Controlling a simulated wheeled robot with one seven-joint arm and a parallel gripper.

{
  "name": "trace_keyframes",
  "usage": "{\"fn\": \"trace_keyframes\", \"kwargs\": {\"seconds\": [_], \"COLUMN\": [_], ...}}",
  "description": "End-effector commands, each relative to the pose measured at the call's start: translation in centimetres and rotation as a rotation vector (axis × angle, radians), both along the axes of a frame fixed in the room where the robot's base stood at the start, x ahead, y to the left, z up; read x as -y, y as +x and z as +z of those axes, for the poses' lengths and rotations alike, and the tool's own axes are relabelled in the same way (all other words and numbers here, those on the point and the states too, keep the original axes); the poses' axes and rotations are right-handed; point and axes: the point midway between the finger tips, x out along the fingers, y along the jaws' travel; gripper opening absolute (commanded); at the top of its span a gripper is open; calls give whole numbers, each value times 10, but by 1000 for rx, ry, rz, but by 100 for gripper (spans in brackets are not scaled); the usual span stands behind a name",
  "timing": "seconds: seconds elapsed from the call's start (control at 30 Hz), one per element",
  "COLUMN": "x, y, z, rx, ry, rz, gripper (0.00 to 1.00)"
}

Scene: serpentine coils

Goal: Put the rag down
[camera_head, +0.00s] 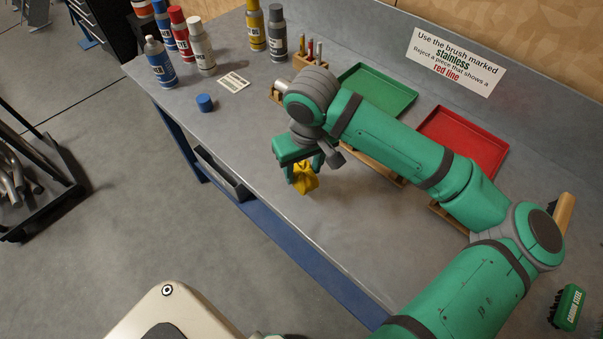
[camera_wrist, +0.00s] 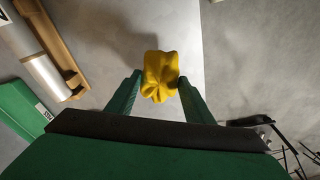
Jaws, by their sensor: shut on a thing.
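The rag is a crumpled yellow cloth (camera_head: 305,179). It also shows in the wrist view (camera_wrist: 160,76), between the two green fingertips. My gripper (camera_head: 304,173) is shut on the rag near the front edge of the grey workbench (camera_head: 245,125). In the wrist view my gripper (camera_wrist: 160,88) has one finger on each side of the rag. A shadow lies on the bench beside the rag; whether the rag touches the bench I cannot tell. My arm hides part of the bench behind it.
A green tray (camera_head: 378,90) and a red tray (camera_head: 463,141) lie at the back. Several spray cans (camera_head: 200,46), a blue cap (camera_head: 205,103) and a small card (camera_head: 233,83) are at the far left. A brush (camera_head: 568,307) lies at right. Bench left of my gripper is clear.

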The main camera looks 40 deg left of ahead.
Motion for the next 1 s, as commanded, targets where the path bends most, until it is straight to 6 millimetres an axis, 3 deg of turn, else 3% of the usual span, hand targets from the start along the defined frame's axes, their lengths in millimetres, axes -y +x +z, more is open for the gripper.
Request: {"fn": "trace_keyframes", "kwargs": {"seconds": [0.3, 0.53, 0.93, 0.97, 1.0], "x": [-14, -14, -15, -15, -14], "y": [12, 13, 12, 12, 12], "z": [-23, -51, -56, -56, -56], "rx": [-1, 0, 0, 0, 0], "ry": [-1, -2, 0, 0, 0], "rz": [-1, -1, -1, -1, -1], "gripper": [29, 29, 29, 52, 62]}}
